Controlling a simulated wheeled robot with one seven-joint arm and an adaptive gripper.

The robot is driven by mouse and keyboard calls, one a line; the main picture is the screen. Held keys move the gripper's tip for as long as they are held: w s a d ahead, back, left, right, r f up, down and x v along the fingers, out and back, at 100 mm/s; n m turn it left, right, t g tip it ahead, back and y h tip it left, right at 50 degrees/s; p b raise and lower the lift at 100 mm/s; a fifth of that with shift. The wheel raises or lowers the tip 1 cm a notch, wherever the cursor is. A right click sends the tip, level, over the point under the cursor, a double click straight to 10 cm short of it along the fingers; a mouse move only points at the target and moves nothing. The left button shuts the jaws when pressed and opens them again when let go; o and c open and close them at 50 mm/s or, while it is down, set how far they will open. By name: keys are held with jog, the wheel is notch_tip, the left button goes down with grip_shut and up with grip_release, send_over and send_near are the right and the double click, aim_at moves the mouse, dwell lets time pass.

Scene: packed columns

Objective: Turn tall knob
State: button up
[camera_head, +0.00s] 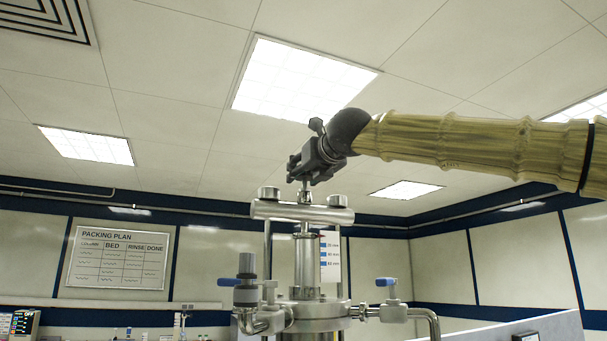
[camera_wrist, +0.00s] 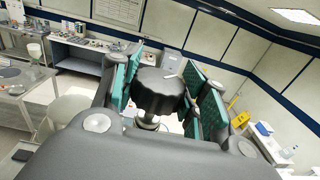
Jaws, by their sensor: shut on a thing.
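In the head view my gripper (camera_head: 304,174) points down over the top of the metal column (camera_head: 307,262). There the fingers hide most of the knob, and a thin stem (camera_head: 304,196) runs down from it to the crossbar (camera_head: 285,211).
Blue-handled valves (camera_head: 386,282) and pipes flank the column, with a grey-capped fitting (camera_head: 246,268) at left. A scale card (camera_head: 330,257) stands behind the column. A packing-plan board (camera_head: 119,258) hangs on the back wall. Benches (camera_wrist: 75,55) line the room, with open floor between.

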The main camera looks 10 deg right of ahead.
jog(key=shift+h, duration=0.3)
jog(key=m+h+b, duration=0.3)
jog(key=h, duration=0.1)
jog(key=shift+f+b, duration=0.15)
jog(key=shift+b, duration=0.15)
jog(key=m+g+h, duration=0.1)
jog(key=m+h, duration=0.1)
jog(key=h, duration=0.1)
jog(key=m+g+h+b, duration=0.1)
jog(key=m+h, duration=0.1)
jog(key=h, duration=0.2)
jog(key=shift+m+b, duration=0.3)
jog(key=m+g+h, duration=0.3)
jog(key=m+g+h+p, duration=0.1)
jog(key=h, duration=0.1)
jog(key=shift+r+m+g, duration=0.3)
jog(key=shift+g, duration=0.1)
jog(key=shift+m+g+h+p, duration=0.7)
jog(key=shift+m+g+h, duration=0.25)
jog(key=shift+g, duration=0.4)
jog(key=shift+m+g+h+p, duration=0.7)
jog(key=shift+m+g, duration=0.35)
jog(key=shift+g, duration=0.3)
jog(key=shift+f+g, duration=0.1)
jog(key=shift+g, duration=0.2)
jog(key=o, duration=1)
jog(key=shift+o, duration=0.2)
